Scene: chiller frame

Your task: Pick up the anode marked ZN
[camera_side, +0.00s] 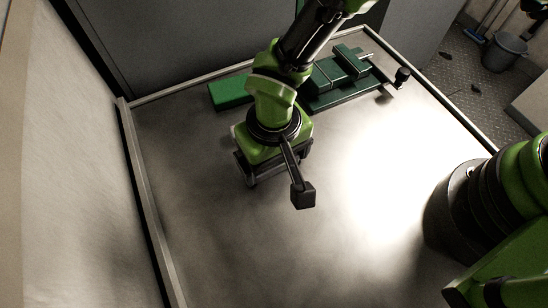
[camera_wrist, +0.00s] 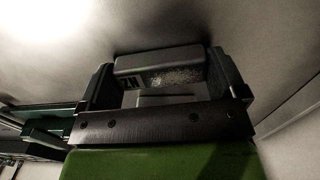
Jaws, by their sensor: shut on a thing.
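In the wrist view, my gripper (camera_wrist: 160,66) has its two dark fingers closed on the ends of a grey block-shaped anode (camera_wrist: 158,58). In the side view, my gripper (camera_side: 249,182) points down close over the metal bench top, left of centre. The anode is mostly hidden there by the gripper body. I cannot tell whether it touches the bench.
A green block (camera_side: 230,93) lies on the bench (camera_side: 230,250) behind my gripper. A dark green vise (camera_side: 345,80) with a handle stands at the back right. Raised rims edge the bench. The front and middle are clear. A grey bucket (camera_side: 504,53) stands on the floor beyond.

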